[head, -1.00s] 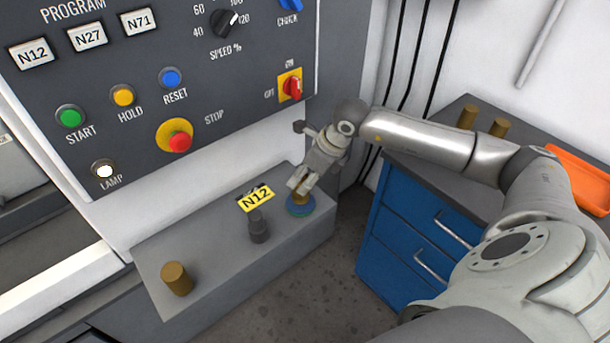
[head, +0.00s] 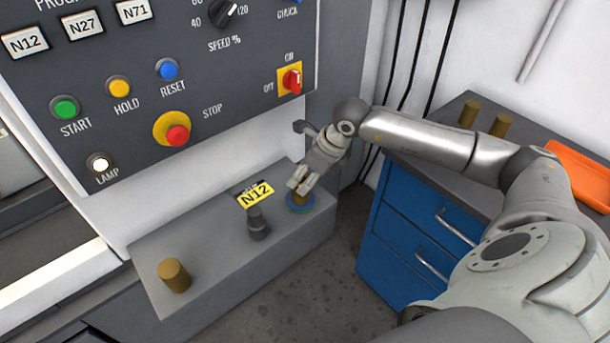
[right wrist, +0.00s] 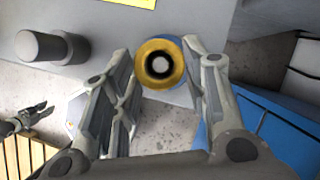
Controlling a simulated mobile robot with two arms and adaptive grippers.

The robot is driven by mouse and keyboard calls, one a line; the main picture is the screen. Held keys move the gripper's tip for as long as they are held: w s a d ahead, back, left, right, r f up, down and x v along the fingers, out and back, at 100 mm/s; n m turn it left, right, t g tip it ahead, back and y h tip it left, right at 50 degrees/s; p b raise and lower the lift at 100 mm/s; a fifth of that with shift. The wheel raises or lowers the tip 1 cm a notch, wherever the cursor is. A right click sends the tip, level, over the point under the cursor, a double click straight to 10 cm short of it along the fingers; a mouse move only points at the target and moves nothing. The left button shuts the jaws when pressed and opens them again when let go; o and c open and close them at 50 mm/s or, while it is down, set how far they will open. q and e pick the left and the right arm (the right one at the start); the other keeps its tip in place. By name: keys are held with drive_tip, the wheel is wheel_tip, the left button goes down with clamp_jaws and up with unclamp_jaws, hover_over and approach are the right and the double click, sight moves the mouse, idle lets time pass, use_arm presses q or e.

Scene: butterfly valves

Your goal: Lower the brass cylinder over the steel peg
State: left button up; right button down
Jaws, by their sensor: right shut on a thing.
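My right gripper (head: 299,187) is over the right end of the grey ledge. It is shut on a brass cylinder (head: 301,195), right above a blue-green ring (head: 300,209). The right wrist view shows the cylinder end-on (right wrist: 144,64), between the fingers of the right gripper (right wrist: 171,72), with a dark bore and a pale centre. I cannot tell whether a peg is inside that bore. A dark grey stepped peg (head: 258,225) stands bare to the left; it also shows in the wrist view (right wrist: 40,46). My left gripper is not seen in the head view.
Another brass cylinder (head: 174,276) stands at the ledge's left end. A yellow N12 label (head: 255,194) lies behind the grey peg. The control panel (head: 235,70) rises behind. A blue drawer cabinet (head: 405,235) with two brass cylinders and an orange tray (head: 580,175) is at right.

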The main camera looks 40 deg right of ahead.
drive_tip(key=shift+w+r, duration=0.1)
drive_tip(key=c, duration=0.8)
unclamp_jaws()
drive_tip(key=shift+o, duration=0.3)
drive_tip(key=v, duration=1.2)
